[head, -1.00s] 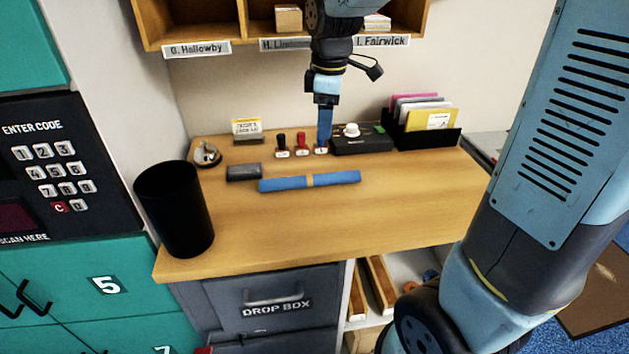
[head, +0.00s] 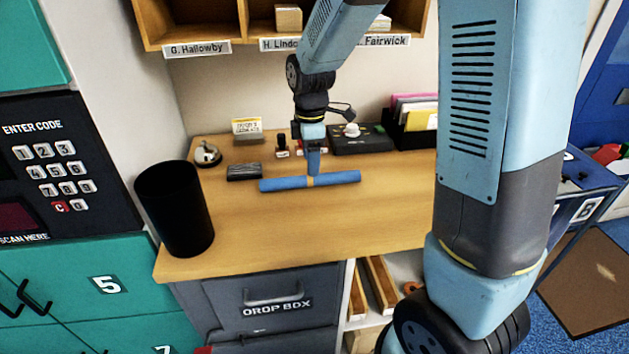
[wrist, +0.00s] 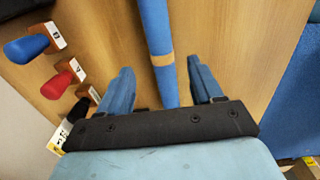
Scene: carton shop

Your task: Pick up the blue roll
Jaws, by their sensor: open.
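The blue roll (head: 336,179) lies flat on the wooden desk, running left to right, with a tan band around its middle. My gripper (head: 312,172) points down over the roll near that band in the head view. In the wrist view the blue roll (wrist: 157,40) runs up the picture and passes between the two spread blue fingers of my gripper (wrist: 160,85). A gap shows on each side of the roll, and the gripper is open and empty. The near end of the roll is hidden by the gripper's black body.
Several stamps stand behind the roll, including a blue one (wrist: 26,49) and a red one (wrist: 59,84). A dark grey block (head: 244,172) lies left of the roll. A black bin (head: 175,210) stands at the left. The desk front (head: 290,235) is clear.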

